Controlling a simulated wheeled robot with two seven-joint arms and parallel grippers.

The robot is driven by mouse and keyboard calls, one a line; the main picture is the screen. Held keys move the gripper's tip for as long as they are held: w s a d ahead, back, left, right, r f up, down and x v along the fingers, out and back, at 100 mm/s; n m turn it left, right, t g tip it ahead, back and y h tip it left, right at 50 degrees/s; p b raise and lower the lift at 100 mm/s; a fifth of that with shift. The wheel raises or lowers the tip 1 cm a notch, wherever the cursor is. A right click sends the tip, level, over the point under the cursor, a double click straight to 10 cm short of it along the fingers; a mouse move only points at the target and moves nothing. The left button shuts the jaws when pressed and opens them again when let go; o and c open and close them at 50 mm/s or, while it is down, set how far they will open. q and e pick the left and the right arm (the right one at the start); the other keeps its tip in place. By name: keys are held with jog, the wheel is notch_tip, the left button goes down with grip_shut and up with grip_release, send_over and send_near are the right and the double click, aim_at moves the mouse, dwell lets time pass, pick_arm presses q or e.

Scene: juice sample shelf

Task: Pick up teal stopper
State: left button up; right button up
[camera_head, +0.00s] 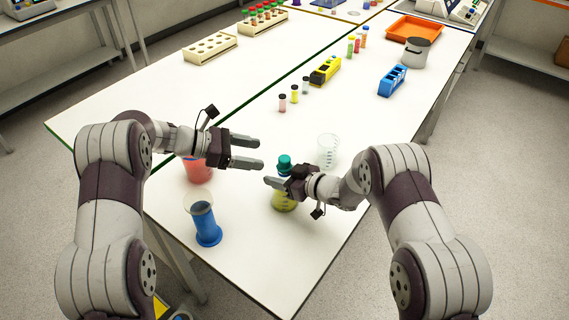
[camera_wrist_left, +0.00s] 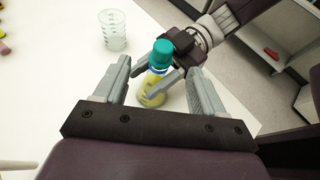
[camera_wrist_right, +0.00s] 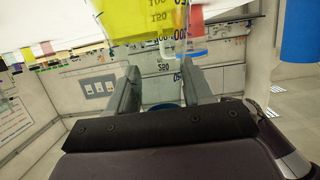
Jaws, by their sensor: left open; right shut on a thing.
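The teal stopper (camera_head: 285,163) sits in the top of a flask of yellow liquid (camera_head: 285,204); it also shows in the left wrist view (camera_wrist_left: 162,55). My right gripper (camera_head: 276,180) is shut on the flask below the stopper. I cannot tell whether the flask's base touches the table. My left gripper (camera_head: 261,153) is open and empty, left of the stopper, with its fingers pointing towards it. In the left wrist view the stopper appears between and beyond the open fingers, apart from them. In the right wrist view the yellow flask (camera_wrist_right: 135,18) fills the top; the stopper is not seen.
A blue-filled cylinder (camera_head: 206,224) stands front left. A red-filled vessel (camera_head: 198,172) is partly hidden by my left arm. An empty clear beaker (camera_head: 327,150) stands behind the flask. Small vials (camera_head: 294,94), racks and an orange tray (camera_head: 415,29) are farther back. The front right table is clear.

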aim_at(279, 159)
pick_arm(q)
jog(key=x, duration=0.6)
jog(key=shift+s+d+f, duration=0.15)
jog(key=shift+s+d, duration=0.05)
jog(key=shift+d, duration=0.2)
jog(key=c, duration=1.1)
